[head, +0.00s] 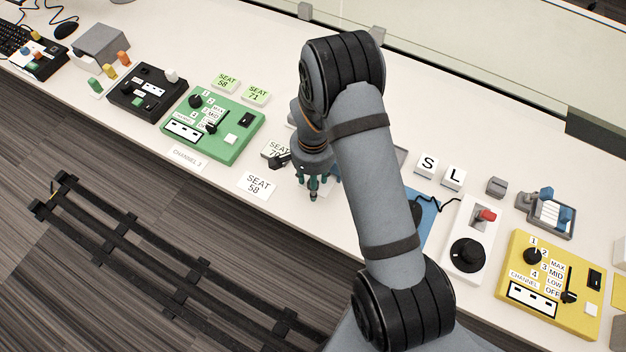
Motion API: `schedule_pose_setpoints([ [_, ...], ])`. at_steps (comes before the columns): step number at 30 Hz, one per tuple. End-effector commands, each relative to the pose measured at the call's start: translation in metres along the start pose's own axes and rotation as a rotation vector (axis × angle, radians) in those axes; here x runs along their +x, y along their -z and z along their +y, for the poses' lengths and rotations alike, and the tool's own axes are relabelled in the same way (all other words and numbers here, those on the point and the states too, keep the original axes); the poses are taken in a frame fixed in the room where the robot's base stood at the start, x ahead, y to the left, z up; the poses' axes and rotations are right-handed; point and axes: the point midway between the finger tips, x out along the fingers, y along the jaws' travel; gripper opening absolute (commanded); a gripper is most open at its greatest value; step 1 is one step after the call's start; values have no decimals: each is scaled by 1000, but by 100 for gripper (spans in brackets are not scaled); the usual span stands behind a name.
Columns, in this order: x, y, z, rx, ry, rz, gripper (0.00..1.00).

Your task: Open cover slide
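I cannot pick out a cover slide for certain. A blue panel (426,212) lies on the table, mostly hidden behind my arm, so any slide on it is hidden. My gripper (314,194) points down over the table, left of the blue panel and near the "SEAT 58" card at the front. Its teal fingertips are small here, and I cannot tell how far apart they are. I see nothing clearly held in them.
A green channel box (238,150) and black box (150,92) stand left. A white panel with a black knob and red switch (463,274), and a yellow box (581,254), stand right. S and L blocks (427,166) sit behind the blue panel. A front strip of table is clear.

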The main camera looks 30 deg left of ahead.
Motion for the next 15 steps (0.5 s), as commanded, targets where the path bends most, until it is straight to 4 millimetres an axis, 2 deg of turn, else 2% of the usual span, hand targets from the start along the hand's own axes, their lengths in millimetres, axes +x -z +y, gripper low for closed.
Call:
schedule_pose_setpoints([
  [3,0,0,0,0,0,0,39],
  [15,0,0,0,-1,0,0,16],
])
